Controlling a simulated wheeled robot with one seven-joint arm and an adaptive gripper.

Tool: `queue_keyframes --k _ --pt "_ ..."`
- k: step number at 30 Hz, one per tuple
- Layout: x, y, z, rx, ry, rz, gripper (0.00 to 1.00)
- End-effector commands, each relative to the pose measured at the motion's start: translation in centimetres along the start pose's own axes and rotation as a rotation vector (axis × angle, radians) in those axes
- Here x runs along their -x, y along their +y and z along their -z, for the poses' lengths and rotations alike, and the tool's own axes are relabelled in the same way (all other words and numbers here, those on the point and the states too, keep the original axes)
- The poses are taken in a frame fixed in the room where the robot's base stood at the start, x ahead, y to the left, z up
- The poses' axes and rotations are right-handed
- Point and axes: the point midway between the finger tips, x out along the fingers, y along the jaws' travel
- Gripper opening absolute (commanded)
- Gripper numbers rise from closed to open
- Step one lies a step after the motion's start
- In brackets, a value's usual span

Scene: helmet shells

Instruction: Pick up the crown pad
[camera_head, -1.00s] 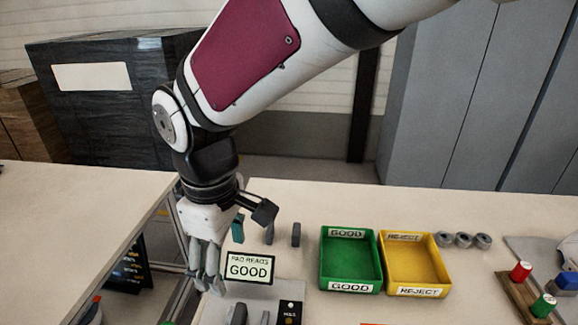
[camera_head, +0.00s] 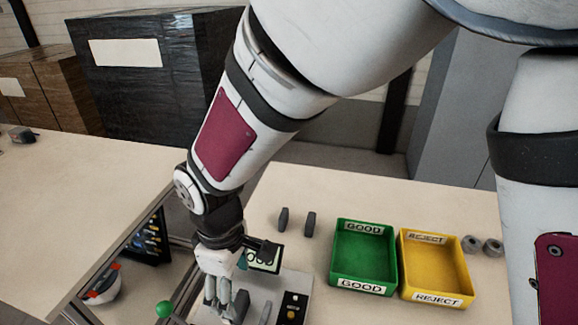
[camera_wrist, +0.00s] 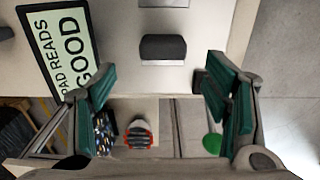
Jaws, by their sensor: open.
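A dark grey rounded pad, likely the crown pad (camera_wrist: 163,47), lies on a pale surface in the wrist view. It sits beyond the fingertips, roughly centred between them. My gripper (camera_wrist: 162,88) is open, its green-padded fingers wide apart with nothing between them. In the head view my gripper (camera_head: 228,302) points down over the near-left part of the bench, close beside a dark pad (camera_head: 241,306) that it partly hides. Two more dark pads (camera_head: 283,218) (camera_head: 310,224) stand farther back on the bench. I cannot tell the pads apart by name.
The display sign (camera_wrist: 62,58) reads "PAD READS GOOD"; my gripper partly covers it in the head view. A green GOOD tray (camera_head: 363,255) and a yellow REJECT tray (camera_head: 436,267) stand to the right. A small button panel (camera_head: 293,307) is right of the gripper.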

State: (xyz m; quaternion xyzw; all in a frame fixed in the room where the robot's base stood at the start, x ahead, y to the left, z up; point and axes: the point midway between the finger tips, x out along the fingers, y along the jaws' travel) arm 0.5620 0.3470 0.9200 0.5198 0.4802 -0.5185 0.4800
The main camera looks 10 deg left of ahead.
Motion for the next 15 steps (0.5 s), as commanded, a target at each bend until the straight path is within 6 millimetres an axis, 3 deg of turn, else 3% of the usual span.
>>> queue_keyframes --k 9,15 --pt "-4.2 -0.4 -0.7 0.001 -0.004 0.003 0.70" --pt "-5.0 -0.3 -0.6 0.000 -0.002 0.001 0.70"
